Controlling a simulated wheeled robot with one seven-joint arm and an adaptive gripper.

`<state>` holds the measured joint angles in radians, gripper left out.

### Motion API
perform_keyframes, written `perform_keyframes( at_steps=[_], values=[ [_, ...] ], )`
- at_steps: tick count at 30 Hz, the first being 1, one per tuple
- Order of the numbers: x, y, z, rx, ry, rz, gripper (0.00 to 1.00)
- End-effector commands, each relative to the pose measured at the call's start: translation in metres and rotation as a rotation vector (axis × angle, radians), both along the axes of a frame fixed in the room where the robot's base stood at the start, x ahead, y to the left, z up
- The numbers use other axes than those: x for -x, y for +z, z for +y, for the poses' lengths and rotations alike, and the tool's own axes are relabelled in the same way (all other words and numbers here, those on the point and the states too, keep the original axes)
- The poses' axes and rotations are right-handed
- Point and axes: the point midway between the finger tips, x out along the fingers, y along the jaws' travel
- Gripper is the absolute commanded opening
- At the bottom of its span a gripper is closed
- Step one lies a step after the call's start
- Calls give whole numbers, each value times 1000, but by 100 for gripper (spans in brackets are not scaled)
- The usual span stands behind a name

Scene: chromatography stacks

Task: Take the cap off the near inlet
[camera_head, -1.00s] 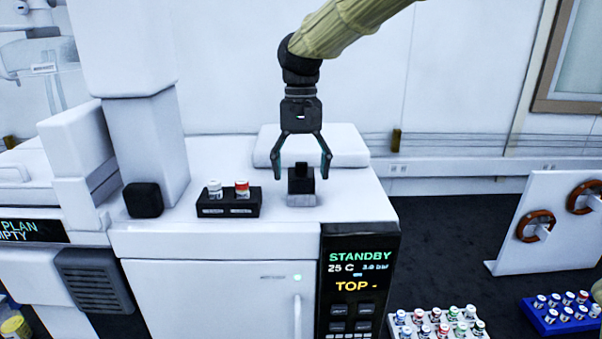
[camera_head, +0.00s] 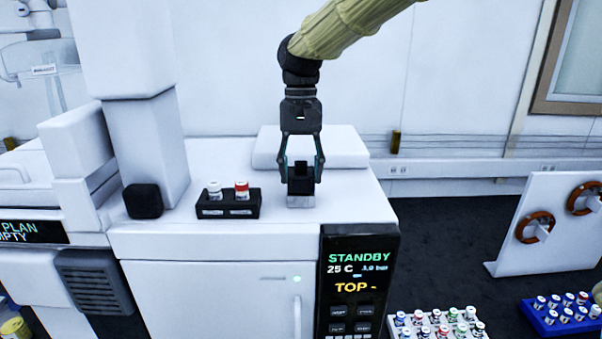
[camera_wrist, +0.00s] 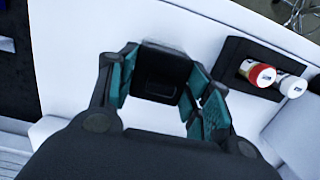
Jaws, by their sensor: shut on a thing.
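The near inlet shows as a small light grey base (camera_head: 301,202) on top of the white instrument. Its black cap (camera_head: 300,185) sits on that base, upright. My gripper (camera_head: 301,178) points down over it, with one finger against each side of the cap. In the wrist view the teal-lined finger pads of my gripper (camera_wrist: 165,95) stand on both sides of the black cap (camera_wrist: 160,72). The gripper is shut on the cap, and the cap still rests on its base.
A black holder (camera_head: 228,211) with a white-capped vial (camera_head: 214,189) and a red-capped vial (camera_head: 242,189) stands left of the inlet. A raised white block (camera_head: 325,147) lies behind. The instrument's display (camera_head: 358,270) reads STANDBY. Vial racks (camera_head: 437,334) stand lower right.

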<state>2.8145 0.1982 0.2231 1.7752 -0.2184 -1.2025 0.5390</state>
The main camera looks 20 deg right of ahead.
Motion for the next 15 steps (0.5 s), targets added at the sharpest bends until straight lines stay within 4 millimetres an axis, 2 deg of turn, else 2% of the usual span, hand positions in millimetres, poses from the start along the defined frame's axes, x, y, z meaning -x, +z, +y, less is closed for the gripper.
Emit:
perform_keyframes(
  at_steps=[9,15],
  values=[
    [0,31,0,0,0,-4,29],
    [22,32,2,0,0,-3,29]
  ],
)
